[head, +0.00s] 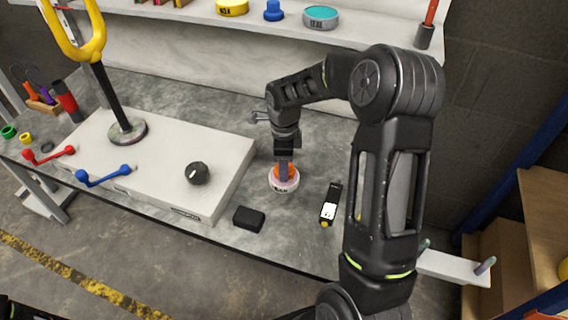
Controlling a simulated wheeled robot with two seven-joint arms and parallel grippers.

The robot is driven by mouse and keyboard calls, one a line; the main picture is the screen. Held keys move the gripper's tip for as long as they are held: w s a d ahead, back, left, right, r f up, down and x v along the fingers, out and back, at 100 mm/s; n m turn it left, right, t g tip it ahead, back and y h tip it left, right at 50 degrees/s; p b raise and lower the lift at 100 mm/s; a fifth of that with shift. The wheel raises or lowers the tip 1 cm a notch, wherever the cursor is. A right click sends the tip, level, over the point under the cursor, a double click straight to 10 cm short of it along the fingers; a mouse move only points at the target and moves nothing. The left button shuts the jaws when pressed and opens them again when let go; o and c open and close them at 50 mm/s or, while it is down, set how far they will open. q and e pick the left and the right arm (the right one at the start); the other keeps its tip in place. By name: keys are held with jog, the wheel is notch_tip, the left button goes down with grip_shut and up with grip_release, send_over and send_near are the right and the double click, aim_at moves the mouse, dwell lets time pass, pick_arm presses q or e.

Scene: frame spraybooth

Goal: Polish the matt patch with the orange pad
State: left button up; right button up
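The orange pad (293,171) is a small orange top on a round white base with dark lettering. It is on the grey bench, right of the white slab (160,150). My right gripper (284,173) points straight down over it. A purplish finger covers the middle of the orange top, with orange on both sides. Whether the fingers are closed on it is hidden. A yellow loop-shaped frame part (86,48) stands on a black post with a round base on the slab. I cannot make out a matt patch. My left gripper is out of view.
A black knob (197,173) sits on the slab. A black block (249,219) and a small black device (330,205) lie near the bench's front edge. Red (48,154) and blue (104,175) handles are at the left. A shelf with lidded tins (320,18) runs behind.

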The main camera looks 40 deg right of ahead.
jog(key=shift+f+b, duration=0.4)
jog(key=shift+f, duration=0.1)
dwell(1.5)
jog(key=shift+r, duration=0.15)
jog(key=shift+r+p, duration=2.5)
jog(key=shift+r, duration=0.95)
